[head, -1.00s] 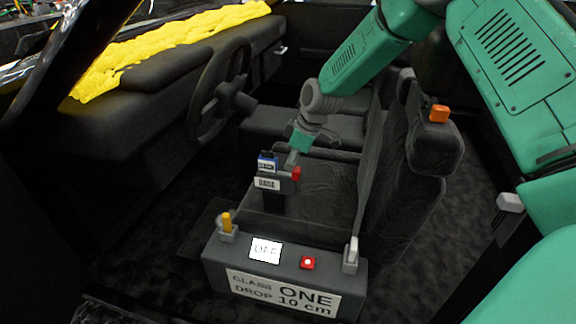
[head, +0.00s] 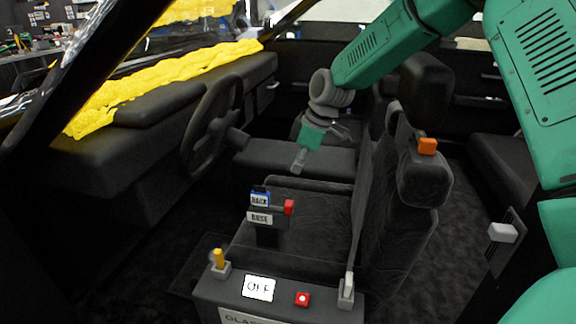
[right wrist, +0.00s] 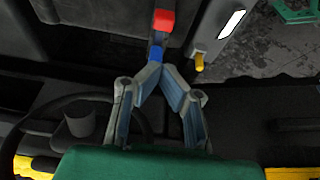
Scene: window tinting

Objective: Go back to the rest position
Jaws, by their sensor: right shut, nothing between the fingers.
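My right arm reaches into the car from the upper right of the head view. Its gripper (head: 298,168) hangs over the front seat area, fingers pointing down, shut and empty. In the right wrist view the fingertips (right wrist: 160,72) come together. A small post with BACK and BASE labels (head: 260,218) and a red button (head: 289,207) stands below the gripper, apart from it in the head view. The red button (right wrist: 163,20) also shows beyond the fingertips in the wrist view. My left gripper is not in view.
A control box with an OFF screen (head: 258,288), yellow lever (head: 219,259) and red button (head: 302,299) stands in front. The steering wheel (head: 212,125) and yellow-topped dashboard (head: 150,90) are left. A seat with an orange block (head: 427,147) stands right of the gripper.

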